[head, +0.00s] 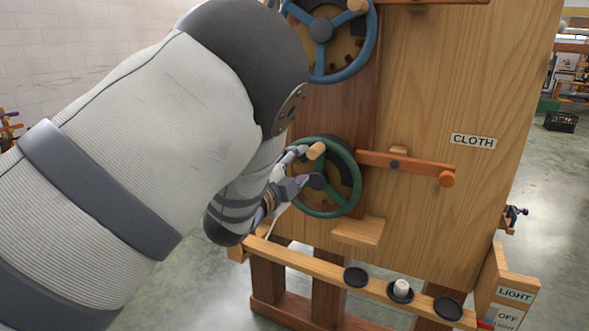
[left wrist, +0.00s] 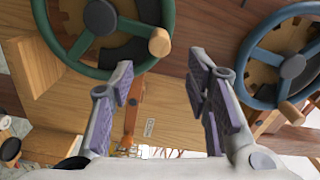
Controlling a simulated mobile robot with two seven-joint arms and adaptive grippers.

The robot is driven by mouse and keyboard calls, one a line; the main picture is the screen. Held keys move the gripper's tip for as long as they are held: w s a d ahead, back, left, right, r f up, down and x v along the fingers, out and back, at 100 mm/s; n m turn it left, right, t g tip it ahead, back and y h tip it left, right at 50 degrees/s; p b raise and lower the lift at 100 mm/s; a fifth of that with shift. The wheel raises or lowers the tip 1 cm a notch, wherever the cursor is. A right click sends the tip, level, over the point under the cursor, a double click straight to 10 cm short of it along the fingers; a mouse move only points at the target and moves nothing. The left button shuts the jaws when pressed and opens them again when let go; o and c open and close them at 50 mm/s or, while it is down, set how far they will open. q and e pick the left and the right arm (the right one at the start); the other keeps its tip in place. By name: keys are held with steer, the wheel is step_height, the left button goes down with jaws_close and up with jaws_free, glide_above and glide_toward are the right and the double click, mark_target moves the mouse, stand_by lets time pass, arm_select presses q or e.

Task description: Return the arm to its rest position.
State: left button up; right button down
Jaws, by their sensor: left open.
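My left arm comes in from the left and covers much of the head view. My left gripper (head: 299,167) is at the left side of the green handwheel (head: 357,178), close to its wooden knob (head: 316,150). In the left wrist view the gripper (left wrist: 162,72) has its two purple-padded fingers spread apart, with nothing between them. The green wheel's wooden knob (left wrist: 159,42) lies just beyond the fingertips there; I cannot tell whether a finger touches the wheel. My right gripper is in neither view.
A blue handwheel (head: 371,45) is above the green one. A lower rail (head: 320,268) carries black discs and a white knob (head: 401,288). Open floor (head: 195,285) lies at the lower left.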

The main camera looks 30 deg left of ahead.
arm_select(q)
steer(key=shift+s, duration=0.8)
steer(key=shift+f, duration=0.1)
